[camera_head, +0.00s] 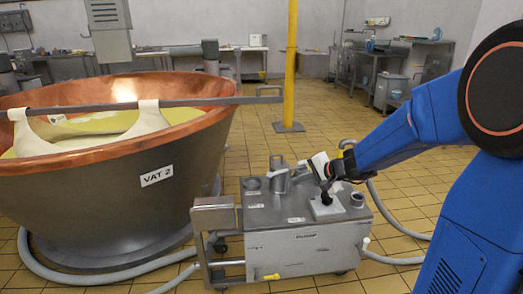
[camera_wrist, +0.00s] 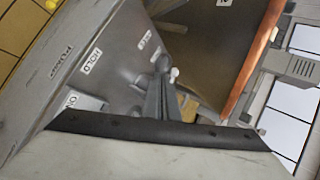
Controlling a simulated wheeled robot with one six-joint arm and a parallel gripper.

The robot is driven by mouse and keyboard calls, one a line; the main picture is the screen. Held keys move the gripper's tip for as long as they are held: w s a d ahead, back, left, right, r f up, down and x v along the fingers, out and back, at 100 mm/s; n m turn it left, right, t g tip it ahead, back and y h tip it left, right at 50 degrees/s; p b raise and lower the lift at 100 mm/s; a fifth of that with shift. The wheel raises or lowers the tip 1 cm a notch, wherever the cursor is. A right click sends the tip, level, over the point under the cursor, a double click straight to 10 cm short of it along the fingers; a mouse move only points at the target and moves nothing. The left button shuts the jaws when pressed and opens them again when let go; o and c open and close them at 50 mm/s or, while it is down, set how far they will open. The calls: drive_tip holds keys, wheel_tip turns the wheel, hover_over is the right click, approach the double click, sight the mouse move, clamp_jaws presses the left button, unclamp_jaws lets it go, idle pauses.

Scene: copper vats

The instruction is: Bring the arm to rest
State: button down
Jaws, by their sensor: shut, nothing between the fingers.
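My blue arm reaches in from the right in the head view. My gripper (camera_head: 326,197) points down over the top of a grey metal pump cart (camera_head: 295,248), close above a white patch on its lid. I cannot tell whether the fingertips touch the lid. The gripper is shut and holds nothing. In the wrist view, the pump cart (camera_wrist: 48,75) lies tilted in the picture, with labels that read HOLD and ON. A pale housing with a dark edge fills the bottom of that view and hides part of the cart.
A copper-rimmed vat (camera_head: 110,190) marked VAT 2 stands left of the cart, with a bar and pale cloth across it. A yellow post (camera_head: 290,60) stands behind. Hoses (camera_head: 385,215) lie on the tiled floor. The floor behind the cart is mostly clear.

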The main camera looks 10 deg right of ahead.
drive_tip(key=s+a+r+n+g, duration=0.1)
drive_tip(key=s+a+r+n, duration=0.15)
drive_tip(key=s, duration=0.65)
drive_tip(key=s+a+r+n+g, duration=0.1)
drive_tip(key=s+r+n+g, duration=0.2)
drive_tip(key=s, duration=0.6)
drive_tip(key=s+d+n+h, duration=0.2)
drive_tip(key=s+d+h, duration=0.1)
drive_tip(key=s, duration=0.6)
drive_tip(key=s+d+n+h, duration=0.2)
drive_tip(key=s+d, duration=0.4)
drive_tip(key=s, duration=0.4)
drive_tip(key=shift+d+f+t+h, duration=0.25)
drive_tip(key=shift+f+h, duration=0.2)
drive_tip(key=shift+h, duration=0.35)
drive_tip(key=shift+n, duration=0.25)
